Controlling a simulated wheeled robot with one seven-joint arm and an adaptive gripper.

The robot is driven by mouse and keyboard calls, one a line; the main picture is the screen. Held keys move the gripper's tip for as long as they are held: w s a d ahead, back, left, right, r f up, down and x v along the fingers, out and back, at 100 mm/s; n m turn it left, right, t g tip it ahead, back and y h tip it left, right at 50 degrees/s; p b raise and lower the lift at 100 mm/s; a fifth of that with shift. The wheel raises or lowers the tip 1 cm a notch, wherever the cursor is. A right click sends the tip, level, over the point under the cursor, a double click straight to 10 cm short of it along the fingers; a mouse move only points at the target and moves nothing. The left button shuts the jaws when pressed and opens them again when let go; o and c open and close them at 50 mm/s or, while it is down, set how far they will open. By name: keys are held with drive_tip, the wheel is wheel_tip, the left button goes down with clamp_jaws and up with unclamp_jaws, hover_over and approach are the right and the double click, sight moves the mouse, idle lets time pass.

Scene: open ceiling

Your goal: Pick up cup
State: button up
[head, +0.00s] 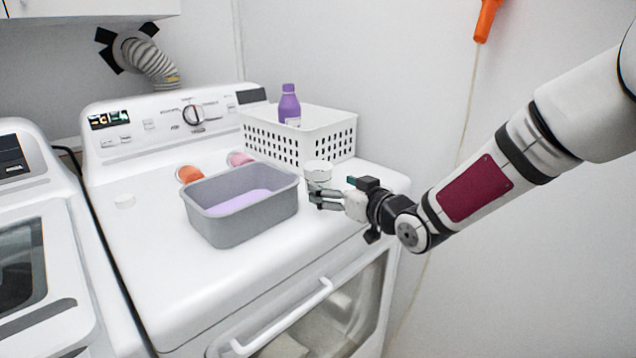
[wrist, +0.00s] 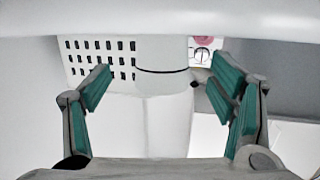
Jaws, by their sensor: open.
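A small white cup (head: 318,171) stands on the dryer top, in front of the white basket's right part. My gripper (head: 318,196) is open at the cup, its fingers low in front of it in the head view. In the wrist view a plain white cylinder (wrist: 161,52), seemingly this cup, shows between the spread green-padded fingers (wrist: 160,88). No finger visibly presses on it. The cup's lower part is partly hidden by the fingers in the head view.
A grey tub (head: 247,225) with purple contents stands left of the cup. A white perforated basket (head: 333,139) and a purple bottle (head: 289,104) are behind. Orange (head: 189,174) and pink (head: 239,158) items lie behind the tub. The dryer's front left top (head: 170,285) is clear.

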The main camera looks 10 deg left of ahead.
sight(325, 184)
drive_tip(key=x, duration=0.4)
drive_tip(key=shift+w+a+f, duration=0.1)
drive_tip(key=shift+a+f, duration=0.1)
drive_tip(key=shift+f, duration=0.05)
drive_tip(key=c, duration=1.3)
drive_tip(key=shift+r, duration=0.15)
